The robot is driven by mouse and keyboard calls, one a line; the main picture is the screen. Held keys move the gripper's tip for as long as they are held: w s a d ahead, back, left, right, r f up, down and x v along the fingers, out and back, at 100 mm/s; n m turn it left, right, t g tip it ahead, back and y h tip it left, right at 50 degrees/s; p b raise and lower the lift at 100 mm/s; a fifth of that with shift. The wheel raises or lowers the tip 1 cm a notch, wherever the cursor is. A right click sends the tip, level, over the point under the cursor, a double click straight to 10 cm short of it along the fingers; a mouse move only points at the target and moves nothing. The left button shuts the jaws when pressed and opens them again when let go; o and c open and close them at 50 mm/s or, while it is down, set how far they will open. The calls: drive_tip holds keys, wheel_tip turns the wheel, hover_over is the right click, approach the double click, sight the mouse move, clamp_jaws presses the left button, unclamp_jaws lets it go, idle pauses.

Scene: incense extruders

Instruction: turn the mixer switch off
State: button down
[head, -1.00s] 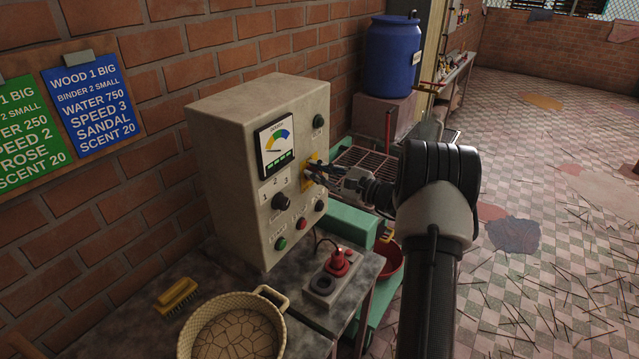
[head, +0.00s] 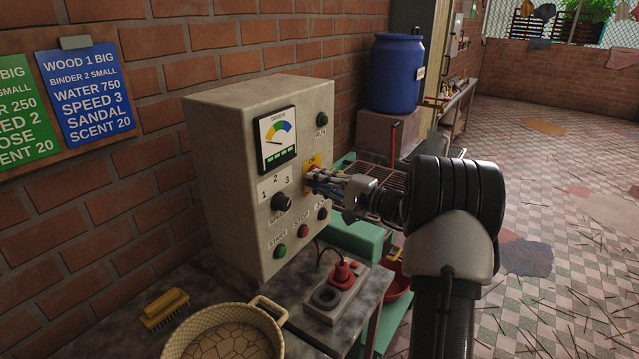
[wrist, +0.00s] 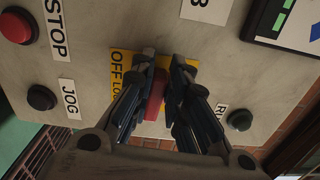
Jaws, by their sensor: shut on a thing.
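The mixer control box (head: 225,180) is a grey cabinet on the table. Its yellow switch plate (head: 312,162) is on the front face, right of the gauge. In the wrist view, part of the plate's text, "OFF LO", shows beside the red switch handle (wrist: 155,95). My gripper (head: 312,180) is at the plate. In the wrist view, its two dark fingers (wrist: 163,72) are shut on the red handle, one on each side. The fingers hide part of the handle and plate, so I cannot tell the switch's exact position.
A black knob (head: 281,202), a green start button (head: 280,251), a red stop button (head: 303,231) and other buttons surround the switch. A socket block with a red plug (head: 342,274) and a basket (head: 225,335) stand below.

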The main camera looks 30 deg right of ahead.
drive_tip(key=shift+f+n, duration=0.15)
drive_tip(key=shift+n, duration=0.35)
drive_tip(key=c, duration=1.6)
unclamp_jaws()
drive_tip(key=shift+o, duration=0.2)
drive_tip(key=v, duration=1.2)
